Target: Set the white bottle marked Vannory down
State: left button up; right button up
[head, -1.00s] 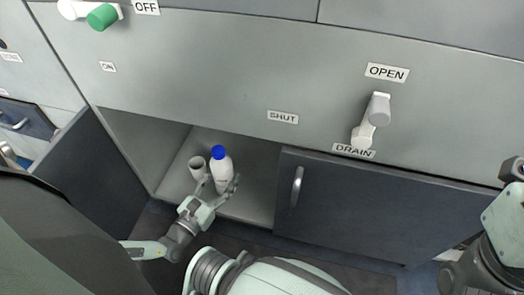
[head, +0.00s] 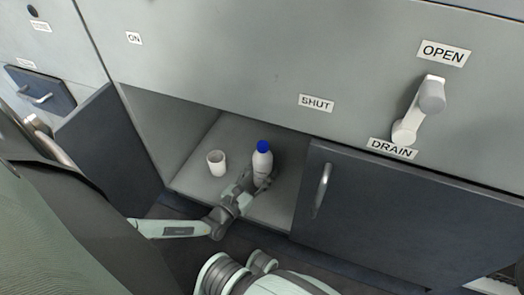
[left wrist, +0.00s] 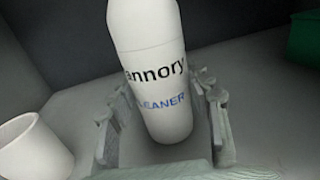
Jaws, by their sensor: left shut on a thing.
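The white bottle (head: 262,165) with a blue cap is inside the open lower cabinet. In the left wrist view the bottle (left wrist: 150,60) fills the middle, with "annory" and "LEANER" readable on it. My left gripper (head: 258,184) is shut on the bottle's lower part, one finger on each side. In the left wrist view the gripper (left wrist: 160,108) shows the same hold. The bottle looks about upright. Whether its base touches the cabinet floor (head: 199,184) I cannot tell. My right gripper is not in view.
A white cup (head: 217,163) stands on the cabinet floor left of the bottle. An open dark door (head: 108,150) is at the left. A closed dark door with a handle (head: 321,190) is at the right. A green object (left wrist: 304,38) shows in the left wrist view.

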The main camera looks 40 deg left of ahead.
pick_arm(q)
jog(key=o, duration=1.3)
jog(key=shift+o, duration=0.2)
jog(key=s+p, duration=0.1)
jog(key=s, duration=1.1)
jog(key=shift+p, duration=0.4)
